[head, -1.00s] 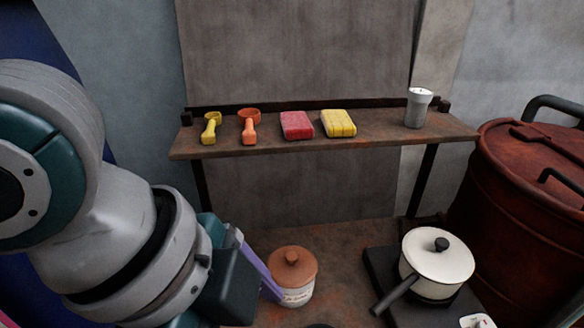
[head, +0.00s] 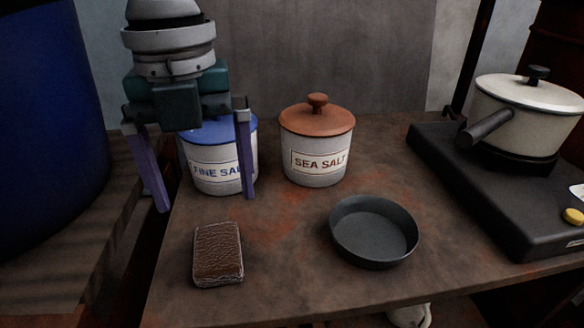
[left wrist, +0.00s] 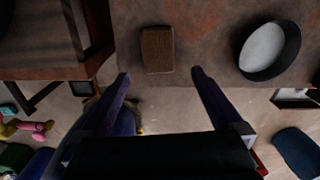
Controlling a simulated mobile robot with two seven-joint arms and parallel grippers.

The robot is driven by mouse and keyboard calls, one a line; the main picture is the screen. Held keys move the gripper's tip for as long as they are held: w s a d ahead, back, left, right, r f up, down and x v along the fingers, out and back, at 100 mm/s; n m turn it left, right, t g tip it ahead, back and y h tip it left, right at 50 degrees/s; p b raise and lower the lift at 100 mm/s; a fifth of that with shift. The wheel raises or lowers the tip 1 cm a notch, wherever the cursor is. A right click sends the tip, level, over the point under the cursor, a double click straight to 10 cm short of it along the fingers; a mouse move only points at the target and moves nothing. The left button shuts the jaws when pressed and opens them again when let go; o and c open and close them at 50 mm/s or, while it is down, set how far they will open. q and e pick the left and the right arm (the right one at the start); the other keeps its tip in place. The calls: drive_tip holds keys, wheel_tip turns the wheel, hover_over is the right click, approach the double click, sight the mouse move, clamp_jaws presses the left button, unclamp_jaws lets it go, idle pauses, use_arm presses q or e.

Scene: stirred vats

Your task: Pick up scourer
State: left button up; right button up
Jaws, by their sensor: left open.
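The scourer (head: 218,254) is a brown, rough-textured block with a pale edge, lying flat on the table near its front left. It also shows in the left wrist view (left wrist: 157,50), at the top middle, beyond and between the fingertips. My left gripper (head: 205,203) is open and empty, with its two purple fingers spread and pointing down. In the head view it hangs in front of the fine salt jar, above and behind the scourer. The fingers are apart from the scourer. My right gripper is not in view.
A fine salt jar (head: 207,169) with a blue lid stands behind the left gripper. A sea salt jar (head: 316,150) stands right of it. A dark round pan (head: 374,232) lies right of the scourer. A hob (head: 480,185) carries a white pot (head: 525,118). Table space around the scourer is clear.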

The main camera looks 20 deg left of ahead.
use_arm(q)
drive_tip(key=shift+a+f, duration=0.2)
drive_tip(key=shift+f, duration=0.35)
drive_tip(key=b, duration=0.2)
hover_over(216, 246)
wheel_tip(216, 246, down, 4)
drive_tip(key=shift+f, duration=0.1)
wheel_tip(216, 246, down, 5)
drive_tip(key=shift+f+b, duration=0.1)
drive_tip(key=shift+b, duration=0.95)
drive_tip(key=shift+c, duration=0.6)
drive_tip(key=c, duration=1.2)
drive_tip(key=shift+o, duration=0.2)
wheel_tip(216, 246, up, 20)
drive_tip(key=p, duration=0.7)
drive_tip(key=shift+r, duration=0.2)
